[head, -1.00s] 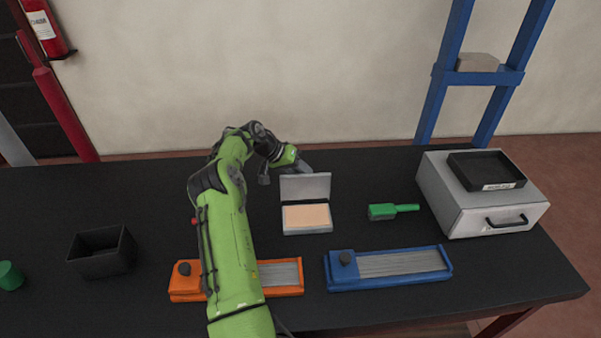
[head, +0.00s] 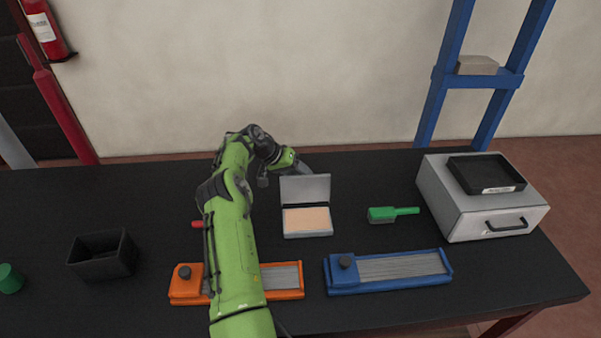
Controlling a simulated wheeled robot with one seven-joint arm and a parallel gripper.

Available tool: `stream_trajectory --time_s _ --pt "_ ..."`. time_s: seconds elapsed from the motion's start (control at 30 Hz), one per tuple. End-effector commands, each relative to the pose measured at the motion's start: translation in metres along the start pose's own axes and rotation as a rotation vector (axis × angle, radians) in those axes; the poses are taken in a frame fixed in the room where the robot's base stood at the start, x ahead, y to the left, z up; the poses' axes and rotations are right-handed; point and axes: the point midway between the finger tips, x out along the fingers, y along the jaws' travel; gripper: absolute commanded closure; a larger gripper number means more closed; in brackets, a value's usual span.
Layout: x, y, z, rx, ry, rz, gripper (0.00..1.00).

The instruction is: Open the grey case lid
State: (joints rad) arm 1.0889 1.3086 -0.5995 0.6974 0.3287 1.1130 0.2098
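The grey case (head: 306,234) stands on the black table, right of my arm. Its grey lid (head: 305,188) is raised and stands roughly upright at the back edge, so the tan content (head: 307,219) inside shows. My gripper (head: 300,168) is behind the lid's upper left part, at the end of my green arm. The lid partly hides it, and its fingers are too small and dark to tell open from shut. I cannot tell whether it touches the lid.
An orange tray (head: 284,279) lies partly under my arm, with a blue tray (head: 400,266) to its right. A green-handled tool (head: 391,214) and a grey drawer box (head: 462,212) stand right of the case. A black open bin (head: 102,267) is at left.

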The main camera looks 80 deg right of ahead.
Motion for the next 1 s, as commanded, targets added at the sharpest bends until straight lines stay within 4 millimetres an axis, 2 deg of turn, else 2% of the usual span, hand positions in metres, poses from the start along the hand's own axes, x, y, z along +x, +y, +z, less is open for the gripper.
stream_trajectory --time_s 0.03,0.27,0.57,0.67,1.0 --pt "0.004 -0.002 0.005 -0.006 -0.014 0.002 0.52" --pt "0.004 0.000 0.004 -0.003 -0.014 0.004 0.52" --pt "-0.002 0.001 0.001 0.001 -0.008 0.004 0.52" --pt "-0.019 0.001 0.001 0.001 -0.006 0.004 0.52" --pt "-0.116 0.002 0.000 0.000 -0.006 0.004 0.52"
